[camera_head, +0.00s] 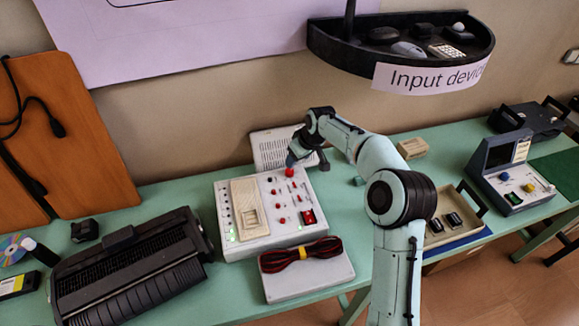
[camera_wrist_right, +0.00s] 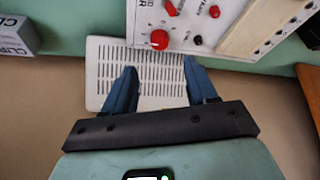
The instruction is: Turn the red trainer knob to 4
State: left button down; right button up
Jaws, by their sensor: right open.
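The trainer (camera_head: 262,240) is a white box with a beige block, several red and black controls, and a lit green light. Its large red round knob (camera_head: 289,172) is at the far edge of the panel. In the right wrist view the red knob (camera_wrist_right: 159,39) lies just beyond and between the fingertips, with small markings too fine to read. My right gripper (camera_head: 294,158) is close above and behind the knob. Its two blue fingers (camera_wrist_right: 159,66) are apart, with nothing visible between them except background. Contact with the knob cannot be seen. My left gripper is out of view.
A white slotted panel (camera_head: 270,150) stands behind the trainer. A grey box (camera_head: 308,278) with red-black cable lies in front. A black printer-like machine (camera_head: 130,270) is left. A tray (camera_head: 440,238) is right. The shelf (camera_head: 400,50) overhangs the right side.

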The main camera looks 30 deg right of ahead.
aim_at(291, 171)
jog(key=p+x, duration=0.1)
jog(key=x, duration=0.9)
jog(key=shift+w+r, duration=0.1)
jog(key=shift+w, duration=0.05)
jog(key=c, duration=1)
